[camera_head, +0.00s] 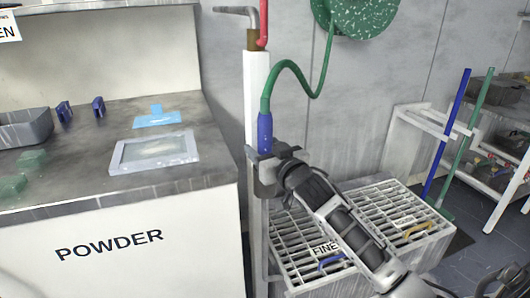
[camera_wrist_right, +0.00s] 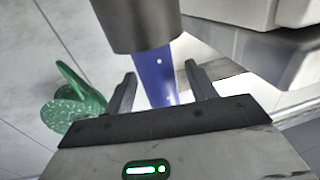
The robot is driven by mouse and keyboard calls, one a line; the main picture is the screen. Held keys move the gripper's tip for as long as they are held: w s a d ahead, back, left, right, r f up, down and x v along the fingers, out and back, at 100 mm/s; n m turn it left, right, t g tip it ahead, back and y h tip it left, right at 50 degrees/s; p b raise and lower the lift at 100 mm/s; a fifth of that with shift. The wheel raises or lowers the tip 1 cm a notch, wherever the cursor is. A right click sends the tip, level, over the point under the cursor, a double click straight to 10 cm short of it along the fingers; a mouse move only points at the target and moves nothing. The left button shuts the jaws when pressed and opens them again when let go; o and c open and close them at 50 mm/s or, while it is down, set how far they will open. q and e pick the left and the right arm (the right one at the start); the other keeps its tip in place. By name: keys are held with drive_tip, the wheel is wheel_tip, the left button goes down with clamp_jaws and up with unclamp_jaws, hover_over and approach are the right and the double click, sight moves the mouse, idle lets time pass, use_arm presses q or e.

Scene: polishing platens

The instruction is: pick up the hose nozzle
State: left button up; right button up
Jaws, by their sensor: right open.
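The hose nozzle (camera_head: 265,132) is blue and stands upright beside a white post, with a green hose (camera_head: 292,68) rising from its top. My right gripper (camera_head: 264,154) is at its lower part, and its fingers partly hide that end. In the right wrist view the blue nozzle (camera_wrist_right: 155,72) lies between the two open fingers of my right gripper (camera_wrist_right: 160,86), with visible gaps on both sides. My left gripper is not in view.
The white post (camera_head: 257,95) stands close behind the gripper. A powder counter (camera_head: 200,172) is to the left, with a framed tray (camera_head: 153,152) on it. Grated bins (camera_head: 300,235) lie below my right arm. A green hose reel (camera_head: 362,14) hangs on the wall.

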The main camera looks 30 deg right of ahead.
drive_tip(key=c, duration=1.2)
drive_tip(key=shift+r, duration=0.15)
